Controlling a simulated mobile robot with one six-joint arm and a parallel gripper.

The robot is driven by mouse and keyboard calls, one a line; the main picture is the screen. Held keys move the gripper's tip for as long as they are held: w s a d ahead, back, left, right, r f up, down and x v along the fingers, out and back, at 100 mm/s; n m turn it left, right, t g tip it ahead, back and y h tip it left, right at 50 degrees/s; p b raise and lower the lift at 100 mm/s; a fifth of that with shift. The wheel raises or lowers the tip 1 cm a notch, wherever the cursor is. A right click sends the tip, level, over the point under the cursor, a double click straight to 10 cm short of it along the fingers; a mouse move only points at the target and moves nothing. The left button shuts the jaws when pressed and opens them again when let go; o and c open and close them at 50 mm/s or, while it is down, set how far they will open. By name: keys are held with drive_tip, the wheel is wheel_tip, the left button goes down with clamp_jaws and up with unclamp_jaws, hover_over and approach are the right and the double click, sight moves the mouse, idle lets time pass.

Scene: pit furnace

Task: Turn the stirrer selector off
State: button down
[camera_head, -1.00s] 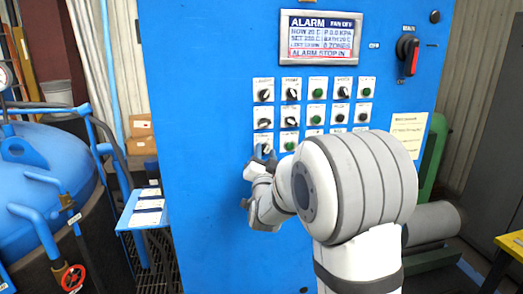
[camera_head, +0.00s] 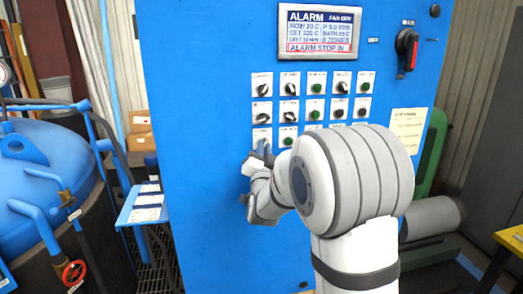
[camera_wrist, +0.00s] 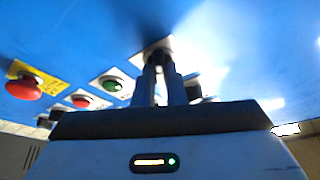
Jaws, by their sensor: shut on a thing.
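The stirrer selector is one of the knobs on the blue control cabinet, and its label is too small to read. My gripper (camera_head: 262,152) is at the lower-left knob of the panel in the head view. In the wrist view, my gripper's two fingers (camera_wrist: 163,72) are closed together on a dark selector knob (camera_wrist: 158,54) on a pale plate. The fingers hide most of the knob, so I cannot tell which way it points. My arm covers the lower right part of the panel.
Several black selectors and green buttons fill the panel rows. A red mushroom button (camera_wrist: 24,88) and a green button (camera_wrist: 112,86) are near my fingers. The alarm display (camera_head: 318,33) and red-black main switch (camera_head: 407,50) are above. A blue tank (camera_head: 45,165) stands left.

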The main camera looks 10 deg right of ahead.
drive_tip(key=n+y+b, duration=0.2)
drive_tip(key=n+b, duration=0.2)
drive_tip(key=b, duration=0.1)
drive_tip(key=n+y+b, duration=0.2)
drive_tip(key=n+b, duration=0.2)
drive_tip(key=b, duration=0.2)
drive_tip(key=n+t+y+b, duration=0.1)
drive_tip(key=n+y+b, duration=0.1)
drive_tip(key=n+b, duration=0.2)
drive_tip(key=shift+d+y+b, duration=0.3)
drive_tip(key=shift+b, duration=0.45)
drive_tip(key=shift+r+n+g+y+b, duration=0.2)
drive_tip(key=shift+n+y+b, duration=0.5)
drive_tip(key=shift+n, duration=0.6)
drive_tip(key=shift+r+n+g+y+b, duration=0.2)
drive_tip(key=shift+n+y+b, duration=0.45)
drive_tip(key=shift+n, duration=0.65)
drive_tip(key=c, duration=1.5)
unclamp_jaws()
drive_tip(key=shift+f, duration=0.2)
drive_tip(key=shift+f, duration=0.1)
